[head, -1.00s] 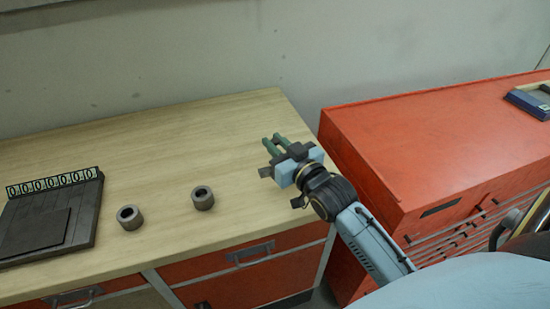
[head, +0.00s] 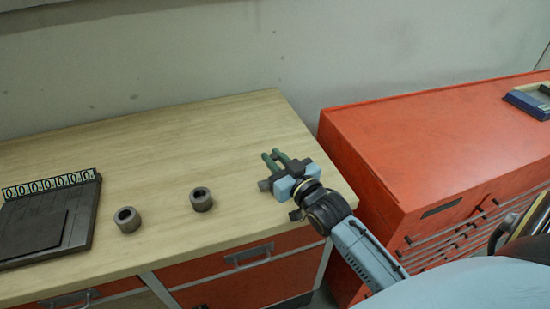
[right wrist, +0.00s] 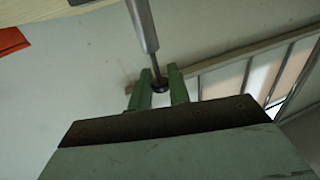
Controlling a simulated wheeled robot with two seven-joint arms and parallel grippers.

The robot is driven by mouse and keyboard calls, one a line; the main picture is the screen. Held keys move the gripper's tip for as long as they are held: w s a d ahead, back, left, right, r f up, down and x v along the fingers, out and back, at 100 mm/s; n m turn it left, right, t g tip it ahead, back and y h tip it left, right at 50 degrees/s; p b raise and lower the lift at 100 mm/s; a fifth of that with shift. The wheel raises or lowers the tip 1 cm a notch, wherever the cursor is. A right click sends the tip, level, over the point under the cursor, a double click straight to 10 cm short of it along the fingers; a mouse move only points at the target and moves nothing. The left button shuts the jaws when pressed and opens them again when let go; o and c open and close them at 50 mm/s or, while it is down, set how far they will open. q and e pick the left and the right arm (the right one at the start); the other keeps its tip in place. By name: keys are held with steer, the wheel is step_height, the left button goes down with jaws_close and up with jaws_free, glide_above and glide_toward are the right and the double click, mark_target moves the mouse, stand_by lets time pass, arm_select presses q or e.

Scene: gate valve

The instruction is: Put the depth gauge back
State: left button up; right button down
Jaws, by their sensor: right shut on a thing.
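My right gripper (head: 272,157) is over the right end of the wooden worktop in the head view. In the right wrist view its green fingers (right wrist: 160,80) are shut on a slim grey metal rod with a dark collar, which I take to be the depth gauge (right wrist: 144,25). The rod runs from between the fingertips up out of the top of that view. I cannot make the gauge out in the head view. My left gripper is out of view.
Two grey rings (head: 201,199) (head: 127,219) stand on the wooden worktop (head: 150,150). A dark slab (head: 30,222) with a row of number markings lies at the left. An orange cabinet (head: 430,130) stands at the right, with a blue tray (head: 527,104) on it.

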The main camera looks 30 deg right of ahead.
steer(key=c, duration=1.3)
jaws_free()
steer(key=shift+s+f, duration=0.1)
steer(key=shift+f, duration=0.3)
steer(key=shift+r, duration=0.1)
steer(key=s, duration=0.4)
steer(key=s+r, duration=0.1)
steer(key=s, duration=0.6)
steer(key=shift+s+d+r, duration=0.2)
steer(key=shift+s, duration=0.2)
